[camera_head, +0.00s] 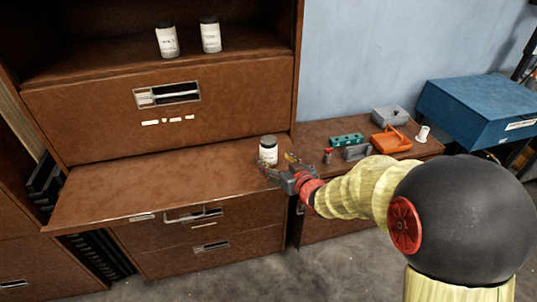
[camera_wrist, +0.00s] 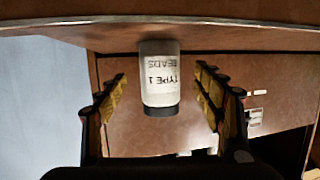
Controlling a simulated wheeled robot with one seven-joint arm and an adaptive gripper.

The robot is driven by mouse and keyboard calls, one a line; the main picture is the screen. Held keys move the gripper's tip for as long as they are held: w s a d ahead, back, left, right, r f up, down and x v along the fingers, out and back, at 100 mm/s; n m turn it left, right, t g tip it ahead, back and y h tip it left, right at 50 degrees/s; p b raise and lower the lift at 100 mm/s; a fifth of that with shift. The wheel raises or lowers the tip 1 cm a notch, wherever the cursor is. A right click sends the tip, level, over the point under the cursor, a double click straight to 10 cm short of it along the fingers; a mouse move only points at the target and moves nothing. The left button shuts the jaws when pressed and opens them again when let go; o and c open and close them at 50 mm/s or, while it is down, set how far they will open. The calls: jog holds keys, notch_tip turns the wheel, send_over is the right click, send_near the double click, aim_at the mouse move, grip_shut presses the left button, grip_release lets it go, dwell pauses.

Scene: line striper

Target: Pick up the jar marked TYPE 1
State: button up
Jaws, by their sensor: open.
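The jar marked TYPE 1 BEADS (camera_wrist: 160,75) is white with a dark lid. In the wrist view it appears upside down, between the two fingers of my gripper (camera_wrist: 160,103), with gaps on both sides. In the head view the same jar (camera_head: 268,151) stands upright near the right end of the brown pull-out shelf (camera_head: 150,180). My gripper (camera_head: 284,170) is open beside the jar, at its near right side. The jar's label is too small to read in the head view.
Two similar jars, a left one (camera_head: 167,39) and a right one (camera_head: 210,34), stand on the upper shelf. To the right, a low cabinet holds an orange tray (camera_head: 391,140), a green block (camera_head: 346,139), a grey box (camera_head: 390,116) and a white cup (camera_head: 422,134). The shelf's left part is clear.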

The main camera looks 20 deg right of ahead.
aim_at(269, 154)
jog(key=b+x, duration=0.1)
jog(key=x, duration=0.4)
jog(key=shift+w+a+b, duration=0.1)
jog(key=shift+w+b, duration=0.2)
jog(key=shift+w, duration=0.1)
jog(key=shift+c, duration=1.3)
jog(key=c, duration=1.4)
